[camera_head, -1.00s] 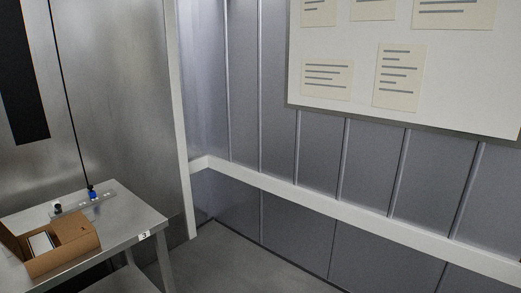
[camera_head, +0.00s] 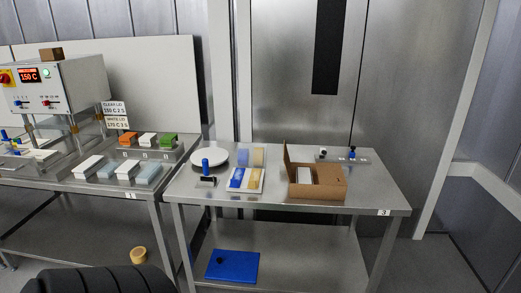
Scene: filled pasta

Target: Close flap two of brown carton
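The brown carton (camera_head: 318,194) stands on the right part of the steel table marked 3. It is open at the top. One flap stands up at its left end, and another brown panel shows at its right side. A white item (camera_head: 304,176) lies inside the carton towards the left. I cannot tell which flap is flap two. Neither of my grippers is in view.
The table (camera_head: 375,197) also holds a white round plate (camera_head: 215,157), a blue-handled tool (camera_head: 206,168), and blue and yellow packs. A second table (camera_head: 135,190) with a sealing machine (camera_head: 60,85) stands left. A blue board (camera_head: 232,266) lies on the lower shelf.

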